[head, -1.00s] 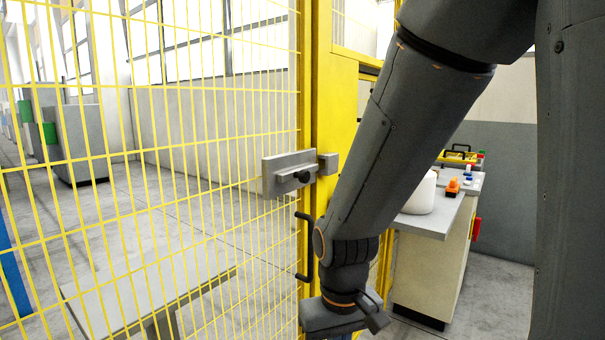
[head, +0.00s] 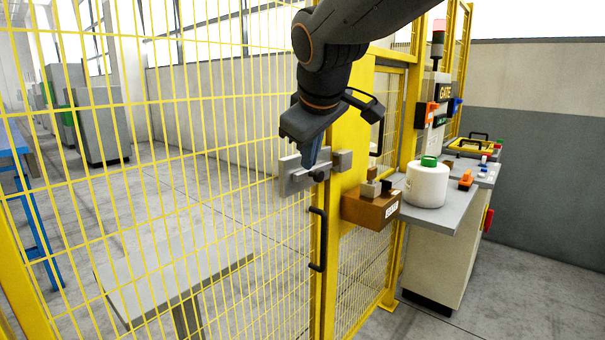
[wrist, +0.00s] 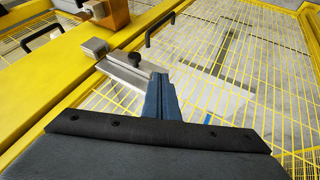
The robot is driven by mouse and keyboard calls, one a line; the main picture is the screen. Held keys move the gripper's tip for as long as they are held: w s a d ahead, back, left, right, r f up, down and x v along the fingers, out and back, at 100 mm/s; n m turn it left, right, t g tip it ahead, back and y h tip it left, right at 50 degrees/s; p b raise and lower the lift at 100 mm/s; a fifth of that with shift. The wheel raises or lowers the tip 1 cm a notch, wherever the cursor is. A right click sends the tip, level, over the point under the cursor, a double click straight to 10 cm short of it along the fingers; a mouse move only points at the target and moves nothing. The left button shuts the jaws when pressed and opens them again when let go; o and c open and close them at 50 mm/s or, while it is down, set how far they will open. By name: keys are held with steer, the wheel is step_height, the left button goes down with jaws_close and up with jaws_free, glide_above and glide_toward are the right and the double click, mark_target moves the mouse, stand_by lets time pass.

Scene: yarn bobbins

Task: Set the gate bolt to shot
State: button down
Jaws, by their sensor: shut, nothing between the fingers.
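The gate bolt (head: 291,180) is a grey metal plate and bar with a black knob (head: 319,176), mounted on the yellow mesh gate. It also shows in the wrist view (wrist: 122,70), with its knob (wrist: 134,58). A grey keeper block (head: 342,161) sits on the yellow post beside the bolt's right end. I cannot tell whether the bar enters the keeper. My gripper (head: 312,165) is shut and empty, its blue fingers pointing down at the bolt, just left of the knob. In the wrist view the fingertips (wrist: 159,77) lie close to the knob; contact is unclear.
A black gate handle (head: 318,240) is below the bolt. A brown box (head: 368,208) with small blocks is fixed right of the post. A white jug (head: 426,185) with a green lid stands on a grey counter (head: 448,215). A low grey table (head: 180,285) stands behind the mesh.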

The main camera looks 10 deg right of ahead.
mark_target(314, 175)
steer(key=shift+w+d+f+p, duration=0.6)
steer(key=shift+w+f, duration=0.6)
steer(key=shift+w, duration=0.3)
steer(key=shift+w+d+f+p, duration=0.6)
steer(key=shift+w+f, duration=0.6)
steer(key=shift+w, duration=0.3)
steer(key=shift+w+d+f+p, duration=0.55)
steer(key=shift+w+f, duration=0.65)
steer(key=shift+w, duration=0.3)
